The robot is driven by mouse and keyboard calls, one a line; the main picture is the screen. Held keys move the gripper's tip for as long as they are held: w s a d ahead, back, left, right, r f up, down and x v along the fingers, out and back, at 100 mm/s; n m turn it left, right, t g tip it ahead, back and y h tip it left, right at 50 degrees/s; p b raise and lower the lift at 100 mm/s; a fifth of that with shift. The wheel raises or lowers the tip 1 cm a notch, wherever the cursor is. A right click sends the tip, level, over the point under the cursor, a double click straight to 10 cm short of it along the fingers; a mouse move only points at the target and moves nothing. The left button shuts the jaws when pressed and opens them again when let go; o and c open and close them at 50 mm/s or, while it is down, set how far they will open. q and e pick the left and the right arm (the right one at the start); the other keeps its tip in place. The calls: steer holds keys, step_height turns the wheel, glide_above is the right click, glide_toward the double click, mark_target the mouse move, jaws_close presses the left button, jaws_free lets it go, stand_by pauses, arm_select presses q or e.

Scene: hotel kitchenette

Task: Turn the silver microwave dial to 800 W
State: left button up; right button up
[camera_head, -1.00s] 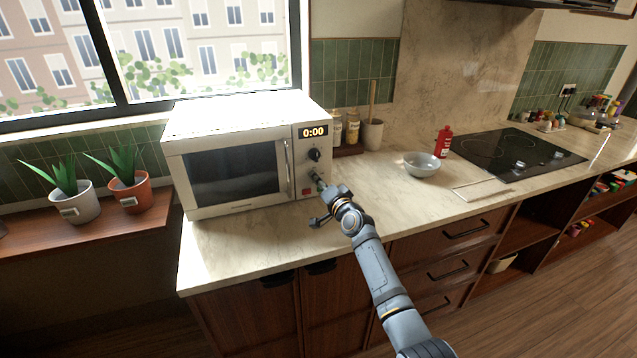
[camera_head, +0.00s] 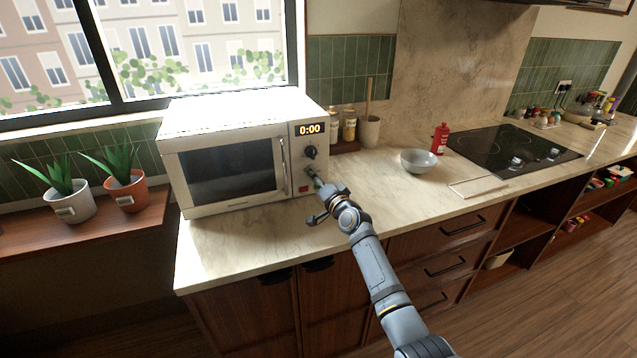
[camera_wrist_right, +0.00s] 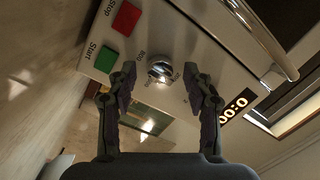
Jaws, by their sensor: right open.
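The white microwave (camera_head: 243,108) stands on the counter with its door shut; its display (camera_head: 310,129) reads 0:00. A dark dial (camera_head: 311,152) sits below the display. In the right wrist view the silver dial (camera_wrist_right: 160,70) is on the control panel, with small markings around it; I cannot tell where it points. My right gripper (camera_head: 316,178) is at the panel's lower dial. In the right wrist view its open fingers (camera_wrist_right: 158,78) are on either side of the silver dial; whether they touch it is unclear. My left gripper is not in view.
The door handle (camera_head: 284,163) is left of the panel. A grey bowl (camera_head: 418,161) and red bottle (camera_head: 440,138) stand right. Counter in front is clear.

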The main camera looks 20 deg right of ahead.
steer(key=s, duration=0.4)
steer(key=s+d, duration=0.1)
steer(key=s, duration=0.6)
steer(key=shift+s+d, duration=0.35)
steer(key=shift+d, duration=0.05)
